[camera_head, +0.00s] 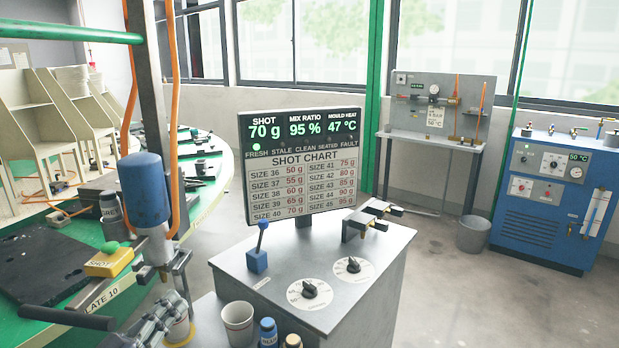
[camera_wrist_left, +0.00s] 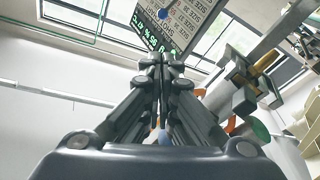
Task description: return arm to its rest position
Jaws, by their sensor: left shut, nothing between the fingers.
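My left gripper (camera_head: 168,308) is low at the left of the head view, beside the grey control console (camera_head: 330,290) and below the blue dispensing head (camera_head: 145,188). In the left wrist view its fingers (camera_wrist_left: 158,65) meet at the tips, shut and empty. The display board (camera_head: 304,165) stands behind the console and also shows tilted at the top of the wrist view (camera_wrist_left: 172,25). A white cup (camera_head: 238,318) stands just right of the gripper. Another cup is partly hidden behind the fingers. My right gripper does not show.
A green-edged carousel table (camera_head: 215,185) with tools and a yellow SHOT button (camera_head: 108,260) lies at the left. The console carries a blue lever (camera_head: 257,255) and two dials (camera_head: 310,291).

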